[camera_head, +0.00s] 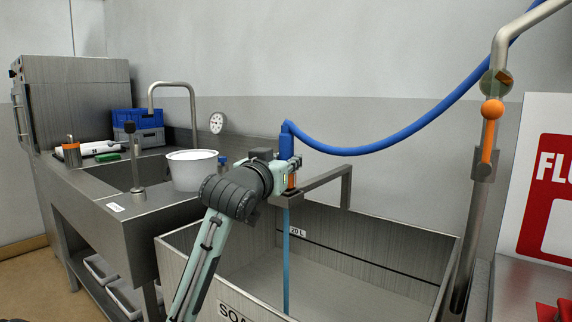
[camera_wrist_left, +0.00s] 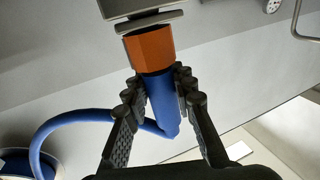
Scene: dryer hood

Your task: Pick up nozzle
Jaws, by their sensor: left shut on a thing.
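The nozzle (camera_head: 286,143) is the blue end of the blue hose, with an orange collar, and it stands upright over the left part of the soak tub. My left gripper (camera_head: 291,177) is at the nozzle, its fingers shut around it. In the left wrist view the two dark fingers (camera_wrist_left: 160,88) close on both sides of the blue nozzle body (camera_wrist_left: 162,105), just beside its orange collar (camera_wrist_left: 150,50). The gripper hides part of the nozzle in the head view. My right gripper is not in view.
A metal bracket (camera_head: 325,182) stands close to the nozzle at the tub's back. A light-blue stream (camera_head: 286,260) runs down into the tub (camera_head: 400,285). The blue hose (camera_head: 400,135) loops right to a pipe with an orange lever (camera_head: 490,130). A white bucket (camera_head: 193,172) stands left.

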